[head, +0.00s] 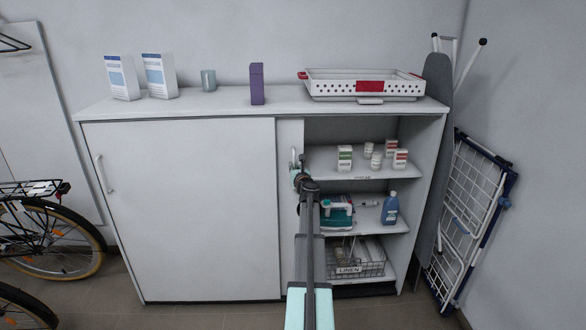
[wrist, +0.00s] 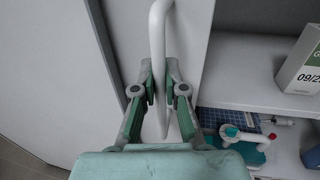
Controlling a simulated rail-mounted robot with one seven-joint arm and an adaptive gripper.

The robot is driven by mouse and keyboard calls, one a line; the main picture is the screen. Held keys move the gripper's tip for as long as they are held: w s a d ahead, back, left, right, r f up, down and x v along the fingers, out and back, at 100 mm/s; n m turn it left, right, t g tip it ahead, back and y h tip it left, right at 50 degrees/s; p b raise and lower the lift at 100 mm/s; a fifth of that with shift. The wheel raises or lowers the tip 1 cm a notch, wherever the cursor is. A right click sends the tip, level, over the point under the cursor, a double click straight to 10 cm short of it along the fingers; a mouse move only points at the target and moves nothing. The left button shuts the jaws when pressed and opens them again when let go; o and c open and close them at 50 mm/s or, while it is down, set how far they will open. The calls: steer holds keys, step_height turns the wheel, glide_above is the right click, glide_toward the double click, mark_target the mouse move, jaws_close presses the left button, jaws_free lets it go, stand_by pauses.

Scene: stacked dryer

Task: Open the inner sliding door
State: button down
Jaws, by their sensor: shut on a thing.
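The white cabinet (head: 290,103) has two sliding doors. The outer door (head: 185,215) covers the left side. The inner door (head: 288,132) shows as a narrow white strip just right of the outer door's edge; the rest is hidden behind it. Its white bar handle (head: 293,155) stands upright on the strip and fills the middle of the wrist view (wrist: 158,35). My gripper (head: 298,176) is at the handle's lower part. In the wrist view, its fingers (wrist: 158,80) are shut on the handle from both sides.
The right side of the cabinet is open, with small boxes (head: 345,157), an iron (head: 336,213), a blue bottle (head: 390,208) and a wire basket (head: 362,260) on shelves. A drying rack (head: 462,220) stands at the right, a bicycle (head: 45,240) at the left.

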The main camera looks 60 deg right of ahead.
steer(key=c, duration=1.2)
jaws_free()
steer(key=shift+d+r, duration=0.1)
steer(key=v, duration=1.2)
